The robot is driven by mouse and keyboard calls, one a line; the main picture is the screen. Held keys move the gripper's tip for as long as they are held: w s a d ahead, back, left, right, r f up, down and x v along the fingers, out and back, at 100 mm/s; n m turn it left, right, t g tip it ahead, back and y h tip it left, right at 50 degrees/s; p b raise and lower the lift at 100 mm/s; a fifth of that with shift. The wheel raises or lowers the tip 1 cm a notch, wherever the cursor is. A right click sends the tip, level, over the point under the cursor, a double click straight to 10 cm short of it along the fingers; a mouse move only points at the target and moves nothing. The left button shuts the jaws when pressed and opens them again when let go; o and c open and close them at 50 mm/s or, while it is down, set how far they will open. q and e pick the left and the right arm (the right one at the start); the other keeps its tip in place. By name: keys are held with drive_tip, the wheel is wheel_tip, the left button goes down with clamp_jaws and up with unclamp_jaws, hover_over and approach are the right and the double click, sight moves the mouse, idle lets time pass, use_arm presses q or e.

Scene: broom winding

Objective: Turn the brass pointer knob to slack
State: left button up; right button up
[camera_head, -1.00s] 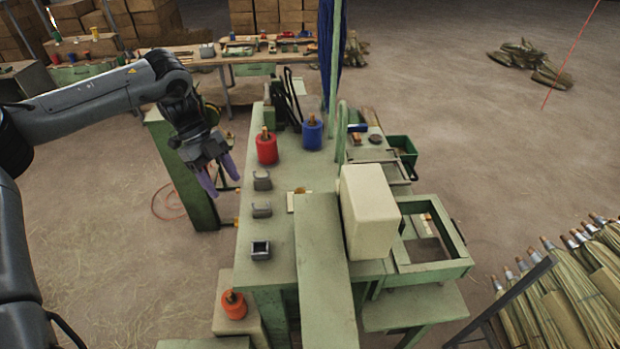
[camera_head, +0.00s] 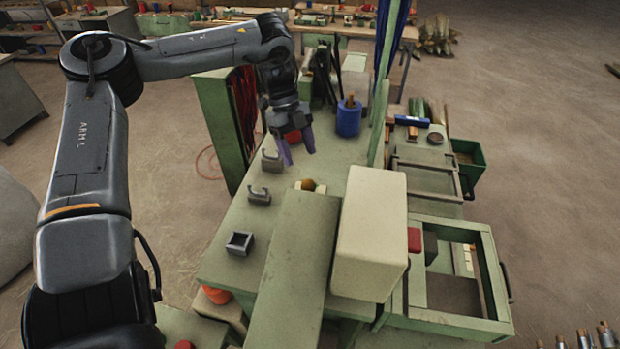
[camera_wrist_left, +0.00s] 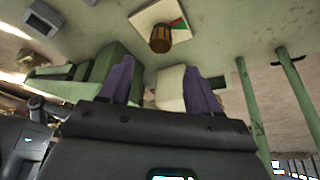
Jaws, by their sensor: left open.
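The brass pointer knob (camera_head: 308,184) sits on a small pale plate on the green bench, at the end of a long green cover. In the left wrist view the knob (camera_wrist_left: 160,39) is a brown-gold cylinder on the pale plate (camera_wrist_left: 178,20), which has green and red marks. Which way its pointer faces cannot be told. My left gripper (camera_head: 298,157) is open and empty, above the bench and a little behind the knob, apart from it. Its two purple fingers (camera_wrist_left: 160,72) also show in the left wrist view. My right gripper is not in view.
A red spool (camera_head: 293,137) is partly hidden behind my left gripper. A blue spool (camera_head: 348,118) stands further right. Grey brackets (camera_head: 259,196) and a square grey socket (camera_head: 240,243) line the left edge. A cream block (camera_head: 370,235) and a green post (camera_head: 378,125) stand right of the knob.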

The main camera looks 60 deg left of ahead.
sight(308, 183)
use_arm(q)
drive_tip(key=p+x, duration=0.1)
drive_tip(key=x, duration=0.7)
drive_tip(key=shift+d+f, duration=0.1)
drive_tip(key=shift+f, duration=0.2)
drive_tip(key=c, duration=1)
